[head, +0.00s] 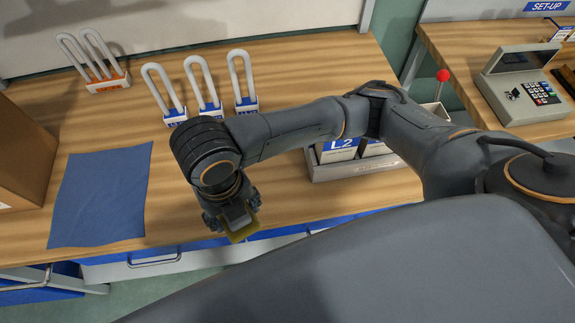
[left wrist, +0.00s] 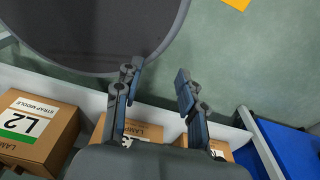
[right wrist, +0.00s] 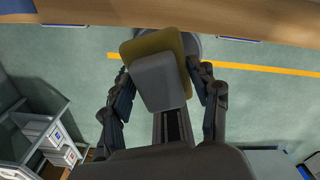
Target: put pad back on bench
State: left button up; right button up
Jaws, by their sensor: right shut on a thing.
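The pad (head: 243,232) is olive-yellow with a grey block on it. My right gripper (head: 235,214) is shut on it at the front edge of the wooden bench (head: 280,212). In the right wrist view the pad (right wrist: 160,75) sits between the two fingers (right wrist: 165,88), with the floor behind it and the bench edge (right wrist: 90,12) across the top. My left gripper (left wrist: 157,80) is open and empty in the left wrist view, above boxes and floor; the head view does not show it.
A blue cloth (head: 100,195) lies on the bench at left, beside a cardboard box (head: 20,150). Several white U-shaped tubes in holders (head: 207,105) stand at the back. A grey tray (head: 370,165) with an L2 label is at right. Bare wood lies between cloth and arm.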

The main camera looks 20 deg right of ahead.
jog(key=shift+s+d, duration=0.1)
jog(key=shift+d, duration=0.15)
jog(key=w+d+f+p, duration=0.2)
jog(key=w+d+f, duration=0.1)
jog(key=w+d, duration=0.15)
jog(key=p, duration=0.1)
send_over(267, 187)
jog(key=s, duration=0.1)
jog(key=f, duration=0.5)
jog(key=shift+a, duration=0.4)
jog(key=shift+w+d+f, duration=0.15)
jog(key=shift+w+f, duration=0.1)
jog(key=shift+f, duration=0.3)
jog(key=f, duration=0.1)
jog(key=f+p, duration=0.1)
jog(key=f, duration=0.1)
jog(key=shift+w+d+p, duration=0.2)
jog(key=shift+d+p, duration=0.05)
jog(key=shift+p, duration=0.15)
jog(key=shift+f, duration=0.35)
pick_arm(q)
jog(key=a+r, duration=0.1)
jog(key=r, duration=0.1)
jog(key=a+r, duration=0.1)
jog(key=r, duration=0.1)
jog(key=shift+w+a, duration=0.25)
jog(key=shift+a, duration=0.1)
